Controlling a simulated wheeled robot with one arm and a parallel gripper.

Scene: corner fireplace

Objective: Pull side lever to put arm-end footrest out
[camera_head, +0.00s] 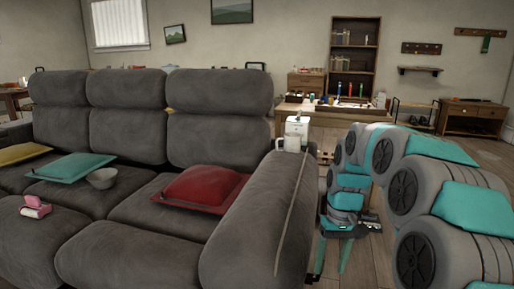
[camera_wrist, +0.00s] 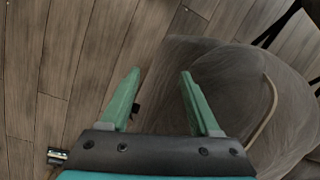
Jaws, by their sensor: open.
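The grey sofa (camera_head: 255,215) fills the left and middle of the head view, its right armrest closest to my arm. In the wrist view the rounded grey armrest (camera_wrist: 215,75) is on the right. My gripper (camera_head: 335,262) points down beside the outer side of that armrest, fingers apart and empty; it also shows in the wrist view (camera_wrist: 160,74). A small dark piece (camera_wrist: 136,108) shows beside the left finger; I cannot tell if it is the side lever. The sofa's outer side face is hidden in the head view.
A small item (camera_wrist: 57,156) lies on the wooden floor.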

